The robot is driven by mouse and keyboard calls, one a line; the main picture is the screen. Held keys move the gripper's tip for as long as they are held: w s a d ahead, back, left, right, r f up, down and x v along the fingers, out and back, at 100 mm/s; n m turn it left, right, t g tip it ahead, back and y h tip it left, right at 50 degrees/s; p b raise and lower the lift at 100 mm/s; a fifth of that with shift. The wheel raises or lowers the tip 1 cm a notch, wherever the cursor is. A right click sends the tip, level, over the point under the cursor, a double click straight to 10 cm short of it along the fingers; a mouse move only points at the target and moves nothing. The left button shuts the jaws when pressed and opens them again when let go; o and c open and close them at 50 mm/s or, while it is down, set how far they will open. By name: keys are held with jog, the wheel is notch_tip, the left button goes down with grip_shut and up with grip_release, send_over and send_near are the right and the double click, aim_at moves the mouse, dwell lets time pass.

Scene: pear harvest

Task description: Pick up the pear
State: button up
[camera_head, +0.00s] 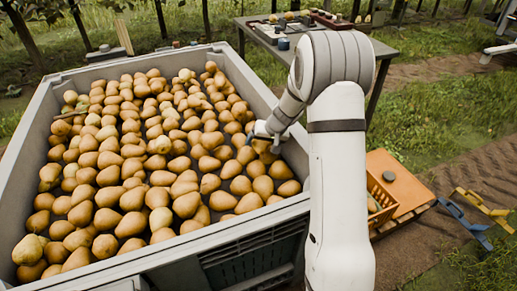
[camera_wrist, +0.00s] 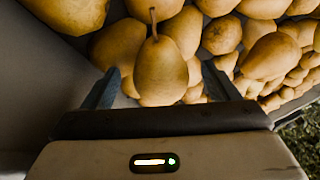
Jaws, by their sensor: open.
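A large grey bin (camera_head: 22,165) is filled with many brown-yellow pears (camera_head: 160,145). My gripper (camera_head: 258,140) is at the right side of the bin, low over the pears near the inner wall. In the wrist view, my gripper (camera_wrist: 162,90) is open with its two fingers apart. One pear (camera_wrist: 161,72), with its stem pointing up in the picture, shows between the fingers. I cannot tell whether the fingers touch it. Other pears (camera_wrist: 260,54) lie close around and beyond it.
The bin's grey wall (camera_wrist: 40,85) is close on the left in the wrist view. A table (camera_head: 390,48) with small items stands behind the bin. An orange crate (camera_head: 378,200) sits on a low wooden stand (camera_head: 410,190) at the right. Grass and dirt lie around.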

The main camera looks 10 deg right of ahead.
jog(key=shift+c, duration=0.4)
jog(key=c, duration=1.1)
jog(key=shift+r, duration=0.15)
